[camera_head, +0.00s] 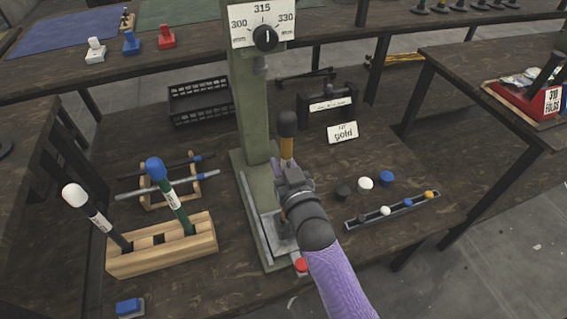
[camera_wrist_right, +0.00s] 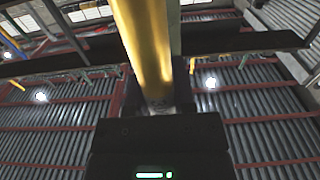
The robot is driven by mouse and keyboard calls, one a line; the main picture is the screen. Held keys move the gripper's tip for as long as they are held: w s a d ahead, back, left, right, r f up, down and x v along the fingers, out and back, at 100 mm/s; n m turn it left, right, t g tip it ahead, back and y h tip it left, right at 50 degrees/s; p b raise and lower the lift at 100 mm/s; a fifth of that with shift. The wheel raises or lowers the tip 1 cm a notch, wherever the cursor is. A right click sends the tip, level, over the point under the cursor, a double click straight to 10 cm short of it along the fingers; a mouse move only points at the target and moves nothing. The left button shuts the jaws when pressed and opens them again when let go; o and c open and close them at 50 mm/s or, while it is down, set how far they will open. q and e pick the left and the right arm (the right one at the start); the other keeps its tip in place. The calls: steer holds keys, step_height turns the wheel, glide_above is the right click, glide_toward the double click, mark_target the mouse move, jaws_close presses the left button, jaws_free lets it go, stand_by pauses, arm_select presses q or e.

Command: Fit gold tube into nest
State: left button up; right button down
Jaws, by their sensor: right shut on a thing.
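My right gripper (camera_head: 290,176) is shut on the gold tube (camera_head: 286,148), in front of the green press column. The tube stands roughly upright, with a dark upper end and its gold part going down into the jaws. In the right wrist view the gold tube (camera_wrist_right: 146,45) rises from the gripper (camera_wrist_right: 160,103). The green press (camera_head: 247,110) has a dial and a metal base plate (camera_head: 254,222). The nest and the tube's lower end are hidden by my gripper and arm, so I cannot tell whether they touch. My left gripper is out of view.
A wooden block (camera_head: 165,262) holds a white-capped and a blue-capped tube at left. A rack (camera_head: 150,200) with rods lies behind it. A "gold" card (camera_head: 342,132) and a tray (camera_head: 393,208) of coloured pieces are at right. A red button (camera_head: 302,265) sits in front.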

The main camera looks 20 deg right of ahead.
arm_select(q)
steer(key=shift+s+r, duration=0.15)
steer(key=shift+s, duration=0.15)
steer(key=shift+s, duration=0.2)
